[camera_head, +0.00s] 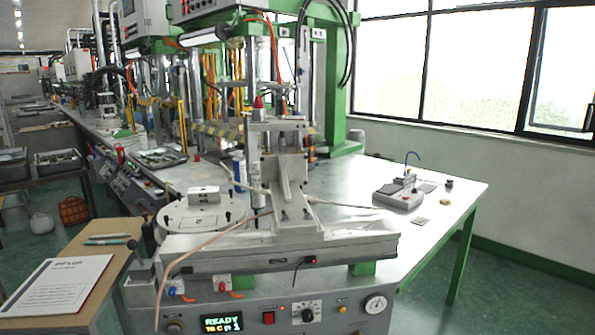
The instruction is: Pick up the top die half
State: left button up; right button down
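A small light-grey metal block (203,195), which may be the top die half, sits on a round pale plate (185,217) at the left of the machine. I cannot tell for sure whether it is one half or a closed die. The wax injection machine (285,185) stands in the middle, with a grey metal slide and a wide base. Neither of my grippers shows in this view.
A grey box with a blue hose (398,196) stands on the metal table (452,200) at the right, with small parts near it. A wooden board with a paper (58,285) and pens is at the front left. A hose (190,252) crosses the machine's front.

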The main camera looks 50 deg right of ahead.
aim_at(206, 192)
jog(key=z, duration=0.95)
